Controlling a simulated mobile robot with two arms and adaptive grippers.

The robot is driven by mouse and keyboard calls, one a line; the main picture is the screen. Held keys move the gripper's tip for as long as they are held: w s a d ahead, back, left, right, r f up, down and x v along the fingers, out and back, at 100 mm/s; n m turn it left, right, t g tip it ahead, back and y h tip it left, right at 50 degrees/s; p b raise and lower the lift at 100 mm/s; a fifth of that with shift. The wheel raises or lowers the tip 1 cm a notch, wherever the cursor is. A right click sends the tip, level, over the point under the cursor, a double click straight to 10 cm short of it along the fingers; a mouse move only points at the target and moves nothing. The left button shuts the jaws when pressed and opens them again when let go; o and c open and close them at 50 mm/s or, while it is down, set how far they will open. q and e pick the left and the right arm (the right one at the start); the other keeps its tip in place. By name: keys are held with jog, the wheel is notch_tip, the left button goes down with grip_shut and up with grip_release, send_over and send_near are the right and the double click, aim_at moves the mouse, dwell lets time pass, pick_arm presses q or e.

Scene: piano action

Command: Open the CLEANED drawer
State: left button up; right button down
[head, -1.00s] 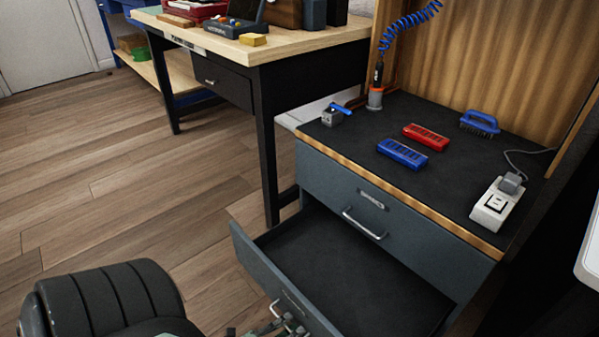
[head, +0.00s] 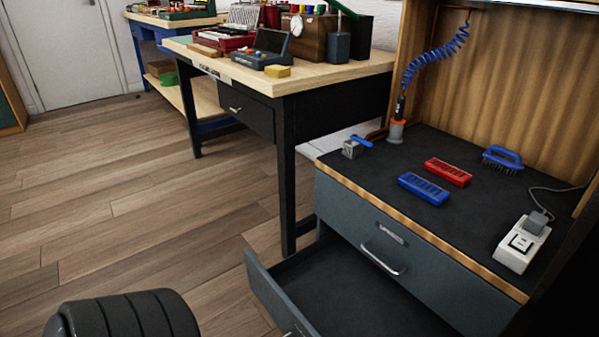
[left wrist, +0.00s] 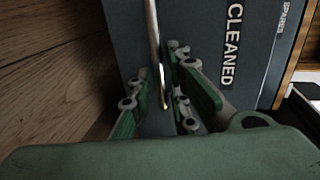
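The CLEANED drawer is the lower drawer of the grey cabinet. It stands pulled out in the head view, its side wall (head: 268,290) and dark inside showing. Its front, with the white CLEANED label (left wrist: 232,47), fills much of the left wrist view. The metal handle (left wrist: 154,40) of this drawer runs between the fingers of my left gripper (left wrist: 163,100). Gaps show beside the bar, so the gripper looks open around it. In the head view the left gripper is below the picture's edge. My right gripper is in neither view.
The closed upper drawer (head: 350,220) has its own handle (head: 384,259). On the cabinet top are a blue block (head: 423,189), a red block (head: 448,171), a brush (head: 502,159) and a white device (head: 521,244). A workbench (head: 330,70) stands behind; the wooden floor (head: 150,215) at left is clear.

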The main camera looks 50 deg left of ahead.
pick_arm(q)
jog(key=v, duration=1)
jog(key=shift+s, duration=0.35)
jog(key=shift+a, duration=0.1)
